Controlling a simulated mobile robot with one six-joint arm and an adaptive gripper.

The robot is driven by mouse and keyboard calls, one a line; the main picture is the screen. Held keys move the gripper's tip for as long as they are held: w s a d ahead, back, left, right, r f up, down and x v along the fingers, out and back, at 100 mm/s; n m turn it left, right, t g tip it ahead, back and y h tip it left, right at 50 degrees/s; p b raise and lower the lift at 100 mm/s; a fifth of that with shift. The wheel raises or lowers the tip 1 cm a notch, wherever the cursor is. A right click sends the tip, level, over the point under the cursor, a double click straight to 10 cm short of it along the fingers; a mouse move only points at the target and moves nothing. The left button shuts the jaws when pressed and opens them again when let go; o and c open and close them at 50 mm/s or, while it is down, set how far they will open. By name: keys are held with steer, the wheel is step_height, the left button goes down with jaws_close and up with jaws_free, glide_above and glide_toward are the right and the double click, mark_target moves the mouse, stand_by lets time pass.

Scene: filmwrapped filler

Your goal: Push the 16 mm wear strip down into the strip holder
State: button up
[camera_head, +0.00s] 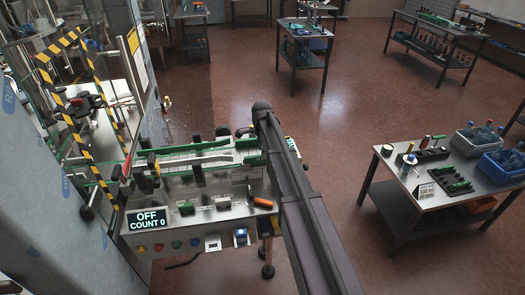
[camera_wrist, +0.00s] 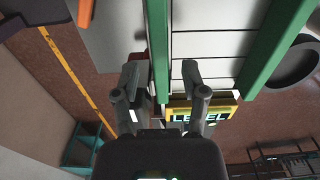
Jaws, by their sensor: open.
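In the wrist view a narrow green strip (camera_wrist: 157,45) runs from the top edge down between the fingertips of my gripper (camera_wrist: 161,78). The fingers are apart, one on each side of its line, and I cannot see either touching it. A grey edge runs along the strip; I cannot tell whether this is the strip holder, how deep the strip sits, or whether it is the 16 mm one. In the head view green rails (camera_head: 205,148) line the conveyor machine, and my arm hides my gripper.
A wider green rail (camera_wrist: 275,45) and a yellow LEVEL sign (camera_wrist: 200,112) are close on the right in the wrist view. The machine's display (camera_head: 148,220) reads OFF, COUNT 0. An orange-handled tool (camera_head: 262,203) lies on its front. A side table (camera_head: 440,200) stands right, beyond open floor.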

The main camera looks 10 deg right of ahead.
step_height(320, 180, up, 7)
steer(key=p, duration=0.6)
steer(key=shift+r+p, duration=0.2)
steer(key=shift+p, duration=0.15)
steer(key=shift+s, duration=0.1)
stand_by(0.4)
steer(key=s+n, duration=1.8)
steer(key=s, duration=1.1)
steer(key=shift+f, duration=0.15)
step_height(320, 180, down, 16)
steer(key=b, duration=1.6)
